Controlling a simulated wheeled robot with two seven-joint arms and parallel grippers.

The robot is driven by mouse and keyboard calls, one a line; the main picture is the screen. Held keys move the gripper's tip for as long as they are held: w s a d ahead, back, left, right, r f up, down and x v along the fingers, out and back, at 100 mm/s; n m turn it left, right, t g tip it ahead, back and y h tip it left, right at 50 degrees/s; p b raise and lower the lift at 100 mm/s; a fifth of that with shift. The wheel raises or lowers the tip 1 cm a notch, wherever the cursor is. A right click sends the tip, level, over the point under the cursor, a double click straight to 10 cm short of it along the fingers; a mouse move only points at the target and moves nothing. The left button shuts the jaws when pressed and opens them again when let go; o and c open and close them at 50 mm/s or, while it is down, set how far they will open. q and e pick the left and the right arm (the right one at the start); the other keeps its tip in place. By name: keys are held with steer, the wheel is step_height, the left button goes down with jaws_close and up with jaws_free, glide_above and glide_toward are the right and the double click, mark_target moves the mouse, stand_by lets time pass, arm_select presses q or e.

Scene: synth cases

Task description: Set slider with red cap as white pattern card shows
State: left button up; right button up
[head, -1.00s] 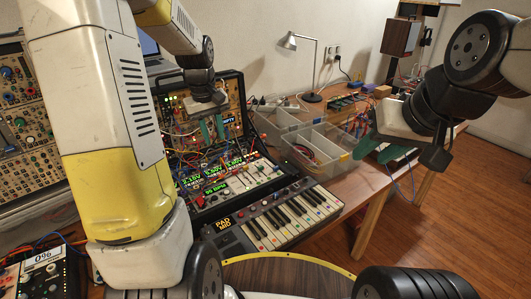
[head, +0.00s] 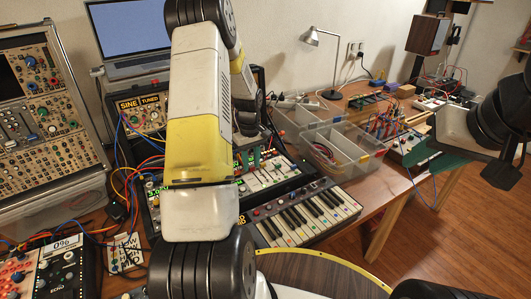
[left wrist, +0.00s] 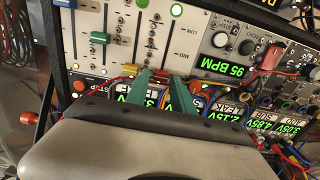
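A small white card (head: 125,253) with dark lettering lies at the lower left in the head view, partly crossed by cables; its full marking is too small to read. The slider panel (left wrist: 125,42) in the left wrist view has several capped sliders. My right gripper (head: 455,165) is over the floor side, fingers partly hidden.
A keyboard (head: 305,213) stands in front of the modules. Clear plastic bins (head: 345,150) and a lamp (head: 312,40) are to the right. Patch cables hang around the panels. A rack (head: 45,115) and laptop (head: 140,30) are at the left and back.

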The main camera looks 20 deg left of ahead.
arm_select(q)
steer(key=shift+f, duration=0.4)
jaws_close()
stand_by(1.2)
